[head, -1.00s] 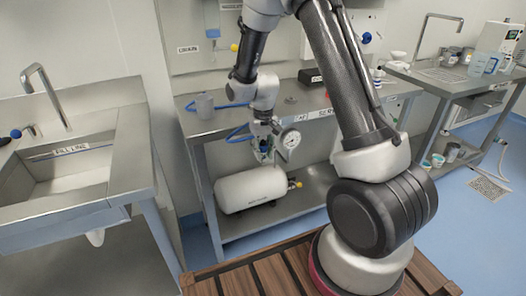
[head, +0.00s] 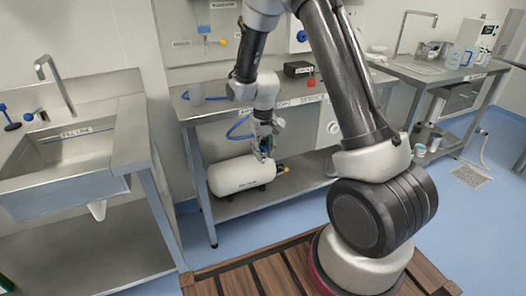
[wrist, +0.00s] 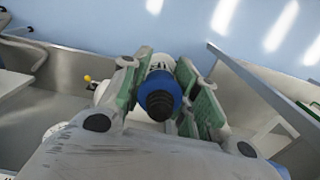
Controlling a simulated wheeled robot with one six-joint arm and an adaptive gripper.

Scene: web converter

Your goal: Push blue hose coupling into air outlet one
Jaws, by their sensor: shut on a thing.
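My gripper (head: 266,150) is low in front of the bench, above the white tank in the head view. In the wrist view its green-padded fingers (wrist: 162,95) are closed on the blue hose coupling (wrist: 160,93). The coupling has a blue collar, a black ribbed end facing the camera and a white marked part behind. Its far end is hidden.
The white tank (head: 236,176) lies on the lower shelf with a yellow knob (head: 283,170) at its right end. The steel bench (head: 222,112) is above and behind. A sink (head: 75,145) stands at left, another bench (head: 440,75) at right.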

